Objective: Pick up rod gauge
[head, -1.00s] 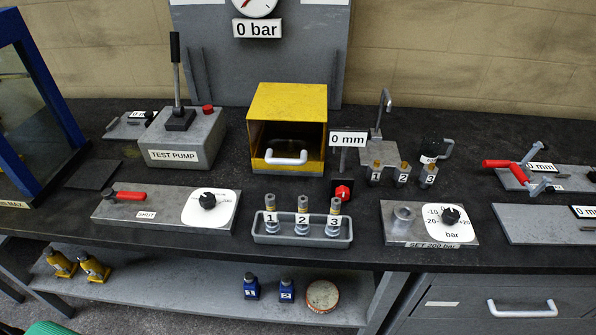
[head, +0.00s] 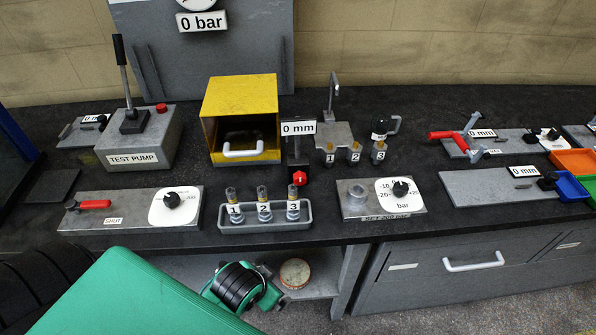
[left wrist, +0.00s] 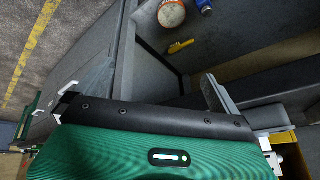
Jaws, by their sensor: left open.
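I cannot tell for certain which object is the rod gauge. A small slim yellow item (left wrist: 181,46) lies on the grey lower shelf in the left wrist view; the head view does not show it. My left gripper (left wrist: 163,108) is open and empty in the left wrist view, its wide dark body across the lower part, apart from the yellow item. My right gripper is not in view.
The bench carries a test pump (head: 140,137), a yellow box (head: 240,108), a grey tray (head: 264,222) with three numbered fittings, a gauge plate (head: 353,207) and a grey measuring plate (head: 480,188). A round tin (head: 295,273) is on the lower shelf. Drawers (head: 470,275) are at right.

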